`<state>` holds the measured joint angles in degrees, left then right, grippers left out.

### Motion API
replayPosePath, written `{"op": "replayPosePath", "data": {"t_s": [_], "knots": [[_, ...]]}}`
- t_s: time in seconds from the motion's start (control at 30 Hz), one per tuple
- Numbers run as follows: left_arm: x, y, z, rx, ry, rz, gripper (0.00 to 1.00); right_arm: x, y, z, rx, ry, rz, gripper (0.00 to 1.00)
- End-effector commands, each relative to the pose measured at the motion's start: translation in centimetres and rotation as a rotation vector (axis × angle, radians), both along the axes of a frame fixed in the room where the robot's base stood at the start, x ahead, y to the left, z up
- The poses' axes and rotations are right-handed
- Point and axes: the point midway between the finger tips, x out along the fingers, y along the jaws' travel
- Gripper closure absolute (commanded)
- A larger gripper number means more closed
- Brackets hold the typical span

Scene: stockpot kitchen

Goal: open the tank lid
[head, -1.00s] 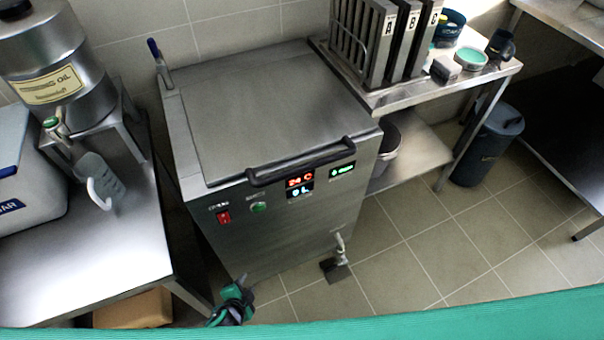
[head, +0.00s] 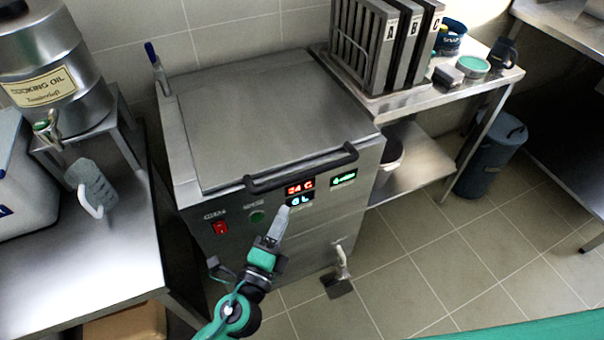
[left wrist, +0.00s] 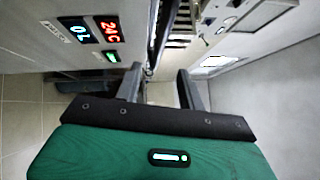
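The steel tank (head: 290,235) stands in the middle of the head view with its flat lid (head: 270,115) down. A black bar handle (head: 300,168) runs along the lid's front edge. My left gripper (head: 283,212) is in front of the tank's front panel, below the handle and apart from it. In the left wrist view, its two fingers (left wrist: 160,88) stand apart with nothing held between them. The tank's lit displays (left wrist: 90,30) show at the upper left there, turned sideways. My right gripper is not in view.
A rack of lettered plates (head: 385,45) stands on the side table right of the tank. An oil drum (head: 50,70) and a jug (head: 92,185) are on the left. A drain tap (head: 342,262) sticks out low on the tank front. Floor space lies to the right.

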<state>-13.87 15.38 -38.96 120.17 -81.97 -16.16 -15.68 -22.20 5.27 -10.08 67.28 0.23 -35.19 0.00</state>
Motion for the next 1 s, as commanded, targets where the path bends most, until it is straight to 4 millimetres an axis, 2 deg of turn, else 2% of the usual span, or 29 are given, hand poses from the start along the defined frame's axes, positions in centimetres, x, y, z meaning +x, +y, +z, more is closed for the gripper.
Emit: {"op": "replayPosePath", "data": {"t_s": [0.3, 0.5, 0.7, 1.0], "knots": [[3.6, -1.7, 0.9, 0.000, -0.001, 0.001, 0.60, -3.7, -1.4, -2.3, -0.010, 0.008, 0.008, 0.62], [7.0, -3.3, 1.4, 0.000, 0.000, 0.000, 0.60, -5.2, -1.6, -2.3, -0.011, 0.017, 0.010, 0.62], [9.6, -4.6, 1.6, 0.000, 0.001, 0.000, 0.60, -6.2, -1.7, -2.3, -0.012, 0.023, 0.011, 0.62], [10.9, -5.2, 1.6, 0.000, 0.001, -0.001, 0.60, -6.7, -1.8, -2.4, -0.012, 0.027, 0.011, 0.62]]}}
